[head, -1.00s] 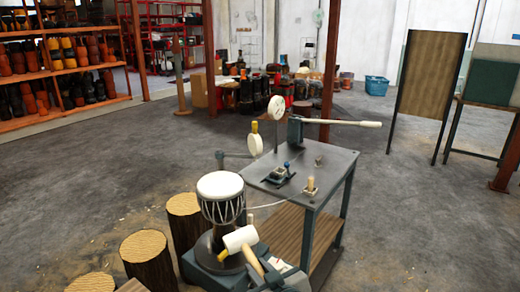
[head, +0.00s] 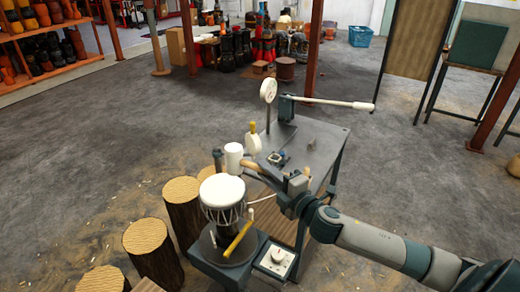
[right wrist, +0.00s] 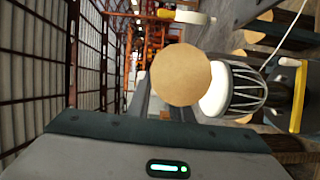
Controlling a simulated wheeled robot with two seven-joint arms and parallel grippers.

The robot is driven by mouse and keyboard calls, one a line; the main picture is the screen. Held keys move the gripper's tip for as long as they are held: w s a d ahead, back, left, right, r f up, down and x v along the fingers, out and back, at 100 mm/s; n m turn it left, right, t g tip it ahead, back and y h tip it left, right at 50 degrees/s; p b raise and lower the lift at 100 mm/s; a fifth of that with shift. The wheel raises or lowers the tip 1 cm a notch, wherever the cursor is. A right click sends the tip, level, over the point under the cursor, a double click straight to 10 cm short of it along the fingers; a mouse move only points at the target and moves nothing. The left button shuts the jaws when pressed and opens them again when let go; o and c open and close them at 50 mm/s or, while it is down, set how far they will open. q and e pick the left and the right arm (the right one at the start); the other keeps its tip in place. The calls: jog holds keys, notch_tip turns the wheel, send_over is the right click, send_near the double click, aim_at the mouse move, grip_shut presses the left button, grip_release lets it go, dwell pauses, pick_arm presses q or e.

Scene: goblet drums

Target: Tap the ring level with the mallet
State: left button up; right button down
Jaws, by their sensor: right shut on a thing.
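The mallet, with a white head (head: 233,157) and a wooden handle (head: 256,170), is in my right gripper (head: 291,183), shut on the handle. Its head is raised behind and slightly right of the drum's top. The goblet drum (head: 222,190) stands upright on a dark round stand, with a white top and white lacing. I cannot make out the ring separately at its rim. In the right wrist view the drum (right wrist: 245,90) appears sideways, partly behind a round tan wooden face that seems part of the mallet. My left gripper is out of view.
A yellow-topped white disc (head: 253,141) is near the drum. Stumps (head: 145,236) stand left.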

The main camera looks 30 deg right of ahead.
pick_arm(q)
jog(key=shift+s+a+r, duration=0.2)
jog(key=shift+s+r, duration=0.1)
pick_arm(e)
jog(key=shift+w+d+r+n+y, duration=0.25)
jog(key=shift+r+n+y, duration=0.15)
jog(key=shift+r, duration=0.2)
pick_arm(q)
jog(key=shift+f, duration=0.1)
pick_arm(e)
jog(key=shift+f, duration=0.1)
